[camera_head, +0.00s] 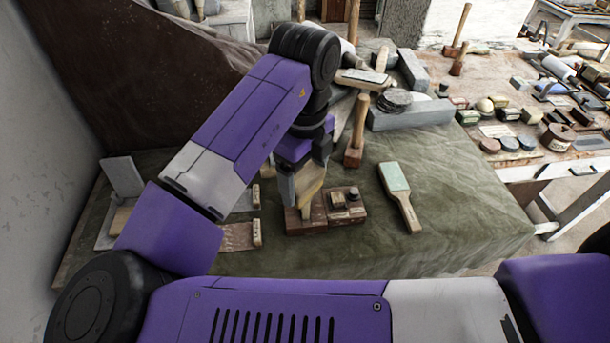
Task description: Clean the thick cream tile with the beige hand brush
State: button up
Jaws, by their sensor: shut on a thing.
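My gripper (307,186) points down over the middle of the cloth-covered table, its fingers shut on a tan, beige thing (311,183) that looks like the hand brush. The held thing is partly hidden by the fingers. Its lower end is just above or touching reddish-brown blocks (304,222); I cannot tell which. I cannot clearly pick out the thick cream tile; a cream-tan piece (121,219) lies at the left, partly hidden by my arm.
A wooden-handled paddle with a pale green face (394,178) lies right of the blocks. A wooden mallet (356,140) stands behind. Grey stone blocks (410,115) are at the back. A crowded side table (540,120) is at right. Green cloth (455,215) is clear at front right.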

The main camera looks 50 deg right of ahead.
jog(key=shift+d+p, duration=0.3)
jog(key=shift+d, duration=0.85)
jog(key=shift+f, duration=0.1)
jog(key=shift+a, duration=0.15)
jog(key=shift+a+b, duration=0.4)
jog(key=shift+a, duration=1.7)
jog(key=shift+d+p, duration=0.3)
jog(key=shift+d, duration=1.9)
